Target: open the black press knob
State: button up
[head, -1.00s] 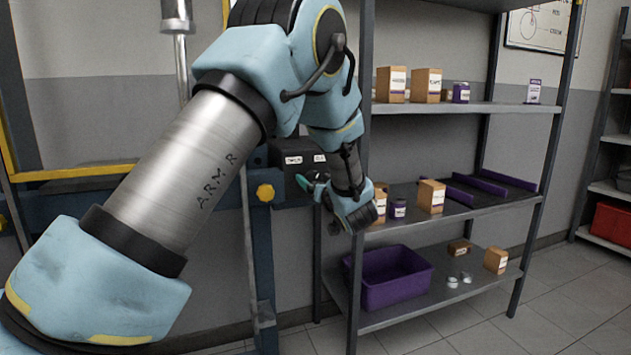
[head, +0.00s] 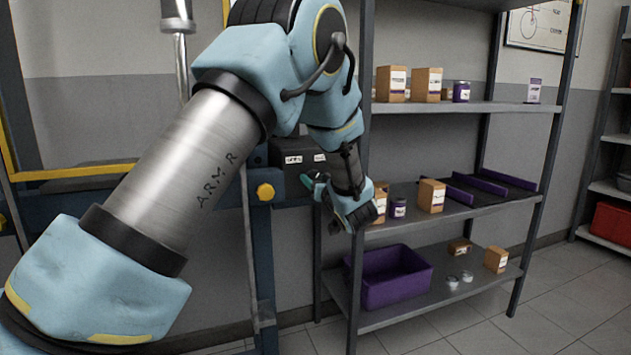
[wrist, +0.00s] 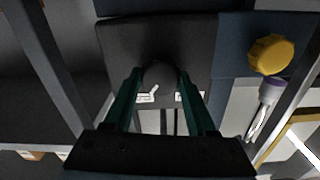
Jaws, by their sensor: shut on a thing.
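The black press knob (wrist: 158,75) shows in the wrist view as a round dark knob on the face of a black box (wrist: 115,45). My gripper (wrist: 159,84) has its two green fingers on either side of the knob, shut on it. White labels sit below the knob; one bears a pale pointer-like mark. In the head view the black box (head: 290,150) is at the press frame, left of the shelf. My gripper (head: 306,181) is in front of it there, and the knob itself is hidden or too dark to make out.
A metal shelf (head: 470,107) with boxes and a purple bin (head: 395,285) stands close to the right of my arm.

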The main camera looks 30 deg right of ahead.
jog(key=shift+f+b, duration=0.1)
jog(key=shift+b, duration=0.25)
jog(key=shift+n+b, duration=6.6)
jog(key=shift+b, duration=0.1)
jog(key=o, duration=1.4)
jog(key=shift+s, duration=0.1)
